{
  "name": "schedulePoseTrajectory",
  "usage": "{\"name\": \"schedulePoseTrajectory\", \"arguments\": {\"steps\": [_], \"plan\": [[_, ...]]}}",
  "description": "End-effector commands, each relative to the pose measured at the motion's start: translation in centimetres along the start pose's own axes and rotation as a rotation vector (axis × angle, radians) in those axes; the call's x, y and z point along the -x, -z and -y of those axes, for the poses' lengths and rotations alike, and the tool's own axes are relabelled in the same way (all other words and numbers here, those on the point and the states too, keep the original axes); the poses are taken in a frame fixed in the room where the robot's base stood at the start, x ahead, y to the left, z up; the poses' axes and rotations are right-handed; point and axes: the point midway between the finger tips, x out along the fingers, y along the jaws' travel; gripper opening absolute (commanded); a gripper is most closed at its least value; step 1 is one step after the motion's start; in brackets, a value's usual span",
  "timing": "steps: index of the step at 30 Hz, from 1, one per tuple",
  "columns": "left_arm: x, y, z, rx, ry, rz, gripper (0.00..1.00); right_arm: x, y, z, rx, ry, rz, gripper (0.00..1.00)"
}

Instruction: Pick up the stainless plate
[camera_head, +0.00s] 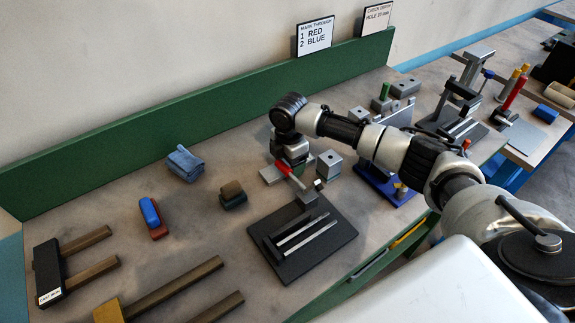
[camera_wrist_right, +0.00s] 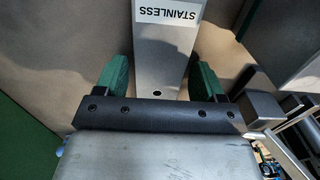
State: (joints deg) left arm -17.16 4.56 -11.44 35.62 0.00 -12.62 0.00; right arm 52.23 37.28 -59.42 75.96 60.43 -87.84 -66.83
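The stainless plate (camera_wrist_right: 165,50) is a flat grey strip with a white label reading STAINLESS, upside down in the right wrist view. It has a small hole near its close end. In the head view its grey end (camera_head: 271,175) shows on the bench beside my right gripper (camera_head: 290,158). In the right wrist view the green fingers of my right gripper (camera_wrist_right: 161,75) stand on either side of the plate, close to its long edges. I cannot tell whether they touch it. My left gripper is not in view.
A red-handled tool (camera_head: 289,174) and a grey block (camera_head: 328,164) stand close to the gripper. A black tray (camera_head: 335,238) with metal strips lies in front. A blue cloth (camera_head: 184,163), brushes and hammers lie to the left. A green back wall (camera_head: 130,140) runs behind.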

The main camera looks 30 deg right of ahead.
Motion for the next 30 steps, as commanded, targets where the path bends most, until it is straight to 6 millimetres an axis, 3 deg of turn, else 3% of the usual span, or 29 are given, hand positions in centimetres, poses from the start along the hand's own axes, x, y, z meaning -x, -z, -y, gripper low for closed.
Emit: {"name": "schedulePoseTrajectory", "arguments": {"steps": [2, 13, 30], "plan": [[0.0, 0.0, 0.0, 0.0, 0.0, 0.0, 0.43, 0.0, 0.0, 0.0, 0.0, 0.0, 0.0, 0.57], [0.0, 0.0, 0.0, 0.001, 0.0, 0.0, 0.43, 0.1, 0.0, 0.0, 0.0, 0.0, 0.0, 0.0], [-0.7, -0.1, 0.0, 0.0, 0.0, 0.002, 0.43, 1.3, -0.7, 0.1, -0.004, -0.003, 0.001, 0.0]]}}
